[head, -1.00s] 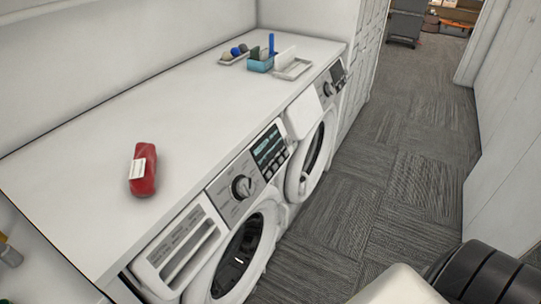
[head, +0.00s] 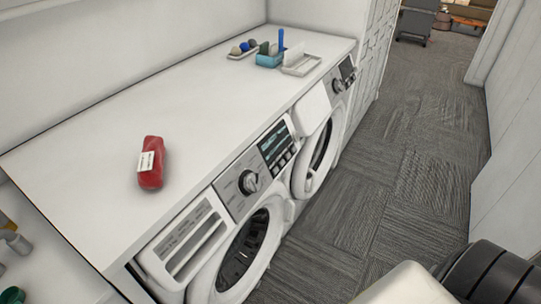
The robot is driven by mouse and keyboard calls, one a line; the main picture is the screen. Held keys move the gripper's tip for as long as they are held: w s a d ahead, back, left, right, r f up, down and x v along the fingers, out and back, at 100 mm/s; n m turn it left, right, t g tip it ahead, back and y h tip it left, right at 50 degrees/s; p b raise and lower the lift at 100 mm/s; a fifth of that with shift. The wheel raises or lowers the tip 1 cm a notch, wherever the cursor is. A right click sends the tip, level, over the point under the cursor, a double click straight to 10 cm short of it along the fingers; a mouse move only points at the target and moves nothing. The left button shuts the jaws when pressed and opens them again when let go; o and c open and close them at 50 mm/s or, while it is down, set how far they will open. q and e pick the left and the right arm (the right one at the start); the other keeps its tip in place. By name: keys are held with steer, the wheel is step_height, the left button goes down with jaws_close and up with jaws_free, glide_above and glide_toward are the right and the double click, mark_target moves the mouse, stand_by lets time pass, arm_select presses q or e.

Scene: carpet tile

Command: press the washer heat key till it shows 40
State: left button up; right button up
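The near washer (head: 206,271) is a white front-loader under a white counter. Its round door (head: 247,246) looks shut. Its control panel has a round dial (head: 249,182) and a dark display (head: 274,145) with a column of keys (head: 283,160) along its lower right side. The display text is too small to read, so I cannot tell what heat it shows. Neither of my grippers is in view. A white and black part of my own body fills the lower right corner.
A second machine (head: 324,140) stands beyond the washer. On the counter (head: 200,115) lie a red packet (head: 151,163), a blue holder (head: 268,59), a white tray (head: 301,65) and a dish of small balls (head: 240,55). Grey carpet (head: 400,150) is open to the right, bounded by a white wall (head: 510,150).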

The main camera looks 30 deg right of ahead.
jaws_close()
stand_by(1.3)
